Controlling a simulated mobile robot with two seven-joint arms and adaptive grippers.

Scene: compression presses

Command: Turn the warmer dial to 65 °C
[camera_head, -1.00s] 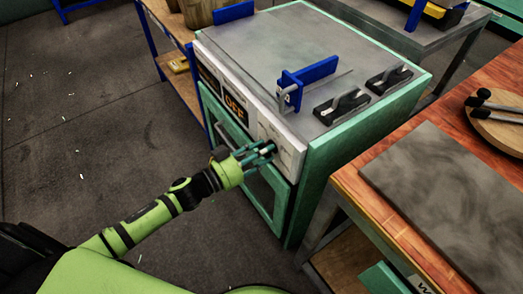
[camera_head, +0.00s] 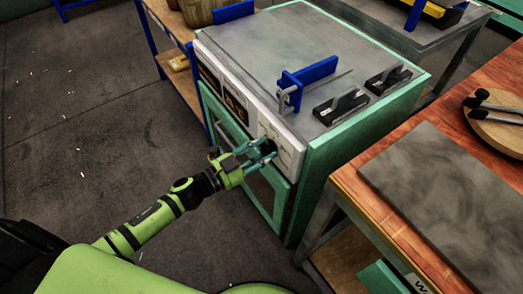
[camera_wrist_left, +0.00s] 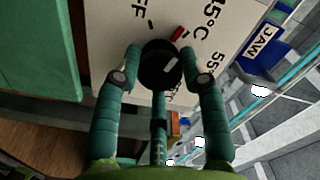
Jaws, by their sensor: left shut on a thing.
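The warmer dial is a round black knob (camera_wrist_left: 160,66) on the white front panel of the green-sided warmer (camera_head: 312,170). In the left wrist view, "FF", "45°C" and "55" are printed around it, and a red mark (camera_wrist_left: 178,34) sits at its upper right rim, near the 45°C label. The display (camera_head: 235,107) shows small amber characters, hard to read. My right gripper is not in view.
A blue clamp-like part (camera_head: 306,73) and two black handled pieces (camera_head: 341,106) lie on the warmer's top. A wooden table with a grey slab (camera_head: 440,185) stands close at the right. Open floor (camera_head: 85,130) lies at the left.

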